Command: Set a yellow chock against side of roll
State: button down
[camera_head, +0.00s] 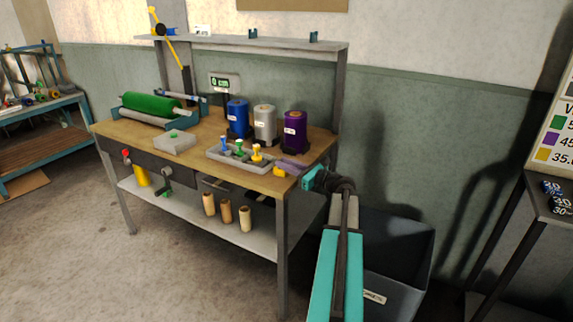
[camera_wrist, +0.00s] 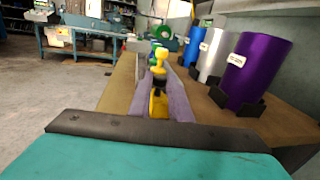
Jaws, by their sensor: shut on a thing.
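My gripper (camera_head: 289,167) is at the right front corner of the workbench, with its purple fingers closed around a small yellow chock (camera_head: 280,172). In the wrist view the chock (camera_wrist: 158,104) sits between the fingers, partly hidden by them; I cannot tell if it touches the bench. A purple roll (camera_head: 295,131) stands upright just behind my gripper, and in the wrist view it is at right (camera_wrist: 256,72). A silver roll (camera_head: 264,121) and a blue roll (camera_head: 237,118) stand to its left. A green roll (camera_head: 153,105) lies on its side at the bench's left.
A grey tray (camera_head: 232,163) with blue, green and yellow-handled pieces is left of my gripper. A grey block (camera_head: 174,141) lies farther left. Dark holders (camera_wrist: 236,106) sit around the purple roll's base. A dark bin (camera_head: 398,255) stands right of the bench.

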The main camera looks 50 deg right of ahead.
jog(key=c, duration=1.6)
grip_release()
jog(key=shift+c, duration=0.2)
jog(key=shift+r, duration=0.1)
jog(key=s+b, duration=0.1)
jog(key=s, duration=1.1)
jog(key=shift+d, duration=0.45)
